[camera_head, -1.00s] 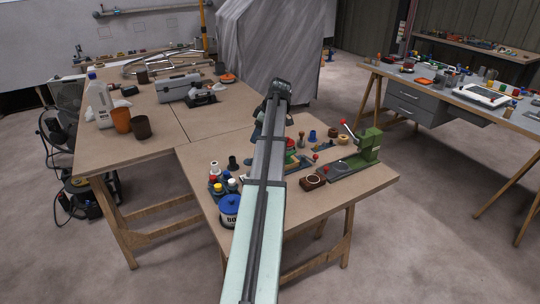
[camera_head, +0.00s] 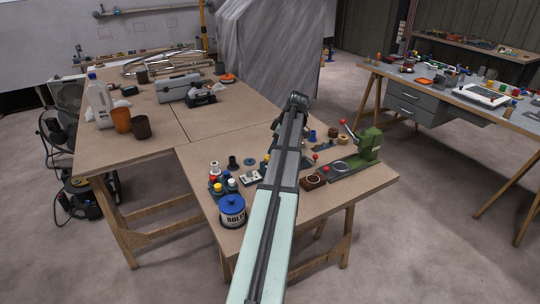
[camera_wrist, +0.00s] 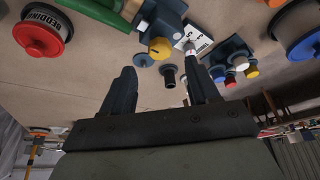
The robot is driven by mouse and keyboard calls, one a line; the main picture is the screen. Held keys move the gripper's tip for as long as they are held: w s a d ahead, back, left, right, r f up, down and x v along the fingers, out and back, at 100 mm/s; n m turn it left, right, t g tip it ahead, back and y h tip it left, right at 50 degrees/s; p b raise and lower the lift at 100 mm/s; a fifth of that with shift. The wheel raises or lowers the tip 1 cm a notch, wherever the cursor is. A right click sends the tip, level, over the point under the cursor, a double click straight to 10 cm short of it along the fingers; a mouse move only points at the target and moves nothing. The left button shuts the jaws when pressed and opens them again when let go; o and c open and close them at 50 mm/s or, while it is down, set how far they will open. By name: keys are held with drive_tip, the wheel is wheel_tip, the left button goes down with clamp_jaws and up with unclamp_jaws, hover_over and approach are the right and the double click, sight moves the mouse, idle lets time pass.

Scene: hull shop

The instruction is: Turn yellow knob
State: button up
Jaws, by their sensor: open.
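The yellow knob (camera_wrist: 159,48) shows in the wrist view, on a blue block (camera_wrist: 168,18) near the top middle. My gripper (camera_wrist: 161,74) is open, its two dark fingers apart with no object held between them. The knob appears beyond the fingertips, between their lines and a little nearer the left finger; no contact shows. In the head view my arm covers most of this spot, so I cannot make out the knob or the fingertips clearly there.
A blue-lidded bolt tin (camera_head: 232,213) and a holder with coloured caps (camera_head: 222,186) stand left of my arm. A red-lidded bedding tin (camera_wrist: 42,33) and a black cylinder (camera_wrist: 169,76) show in the wrist view.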

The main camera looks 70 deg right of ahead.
sight(268, 157)
drive_tip(key=shift+x, duration=2.8)
drive_tip(key=c, duration=1)
